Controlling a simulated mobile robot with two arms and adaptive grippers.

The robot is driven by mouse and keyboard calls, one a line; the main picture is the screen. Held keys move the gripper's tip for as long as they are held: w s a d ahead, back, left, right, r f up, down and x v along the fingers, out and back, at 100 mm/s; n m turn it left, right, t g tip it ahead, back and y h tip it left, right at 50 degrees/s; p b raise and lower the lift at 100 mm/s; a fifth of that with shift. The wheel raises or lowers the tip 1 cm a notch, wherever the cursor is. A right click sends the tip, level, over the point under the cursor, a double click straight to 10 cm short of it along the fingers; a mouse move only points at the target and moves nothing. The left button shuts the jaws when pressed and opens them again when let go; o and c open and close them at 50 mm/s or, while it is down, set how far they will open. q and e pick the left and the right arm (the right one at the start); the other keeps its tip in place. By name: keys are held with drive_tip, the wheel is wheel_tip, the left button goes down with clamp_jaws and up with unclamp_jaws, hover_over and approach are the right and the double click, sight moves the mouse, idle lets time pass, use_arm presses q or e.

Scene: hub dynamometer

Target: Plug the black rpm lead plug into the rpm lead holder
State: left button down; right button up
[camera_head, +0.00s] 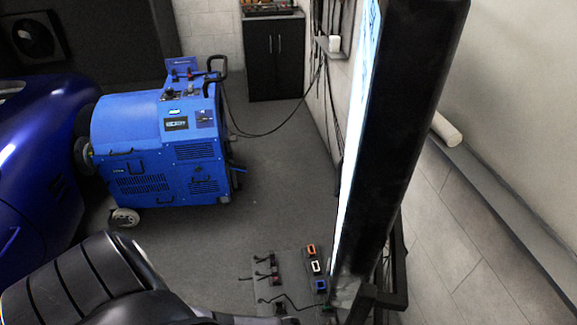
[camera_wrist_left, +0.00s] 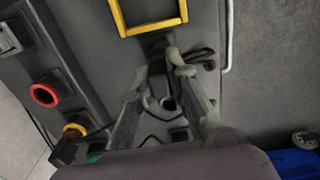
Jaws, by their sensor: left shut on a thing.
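In the left wrist view, my left gripper (camera_wrist_left: 158,80) has its two grey fingers closed in on a small black piece (camera_wrist_left: 157,57), which looks like the black rpm lead plug. Its lower part is partly hidden by the fingers. Thin black cable (camera_wrist_left: 150,140) shows between and below the fingers. In the head view, my left arm comes in at the lower left, and its gripper is out of sight. A grey board (camera_head: 262,262) at the bottom carries several small black plugs and holders. I cannot tell which is the rpm lead holder. My right gripper is in neither view.
The board also has orange (camera_head: 311,250), white (camera_head: 316,267) and blue (camera_head: 321,286) framed sockets. A tall black screen (camera_head: 405,120) stands just right of it. A blue dynamometer (camera_head: 160,150) and blue car (camera_head: 35,170) are left. Floor between is clear.

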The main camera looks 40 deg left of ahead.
use_arm(q)
drive_tip(key=shift+f, duration=0.35)
drive_tip(key=c, duration=1.5)
unclamp_jaws()
drive_tip(key=shift+o, duration=0.2)
drive_tip(key=shift+r, duration=0.1)
wheel_tip(320, 180, up, 12)
drive_tip(key=shift+s, duration=0.1)
